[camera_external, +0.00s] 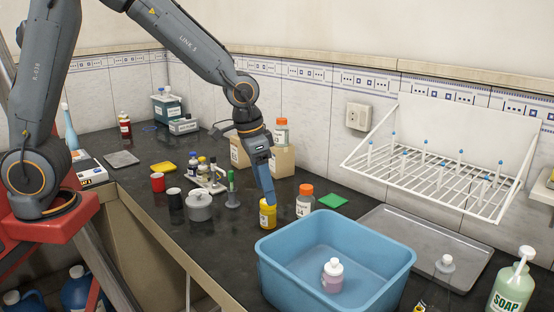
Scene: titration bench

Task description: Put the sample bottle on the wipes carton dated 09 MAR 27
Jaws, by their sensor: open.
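My gripper (271,197) points down at the yellow jar (267,214) on the black bench; its fingertips are at the jar's top, and I cannot tell whether they touch it. An orange-capped white bottle (305,202) stands upright just right of the jar. A similar orange-capped bottle (281,133) stands on a brown carton (283,160) at the back wall. A second brown carton (239,153) is beside it, partly hidden by my arm. Labels and dates are too small to read, so I cannot tell which bottle is the sample bottle or which carton bears 09 MAR 27.
A blue tub (345,255) holding a small white-capped bottle (332,276) stands in front right. A white wire rack (440,170) hangs at right.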

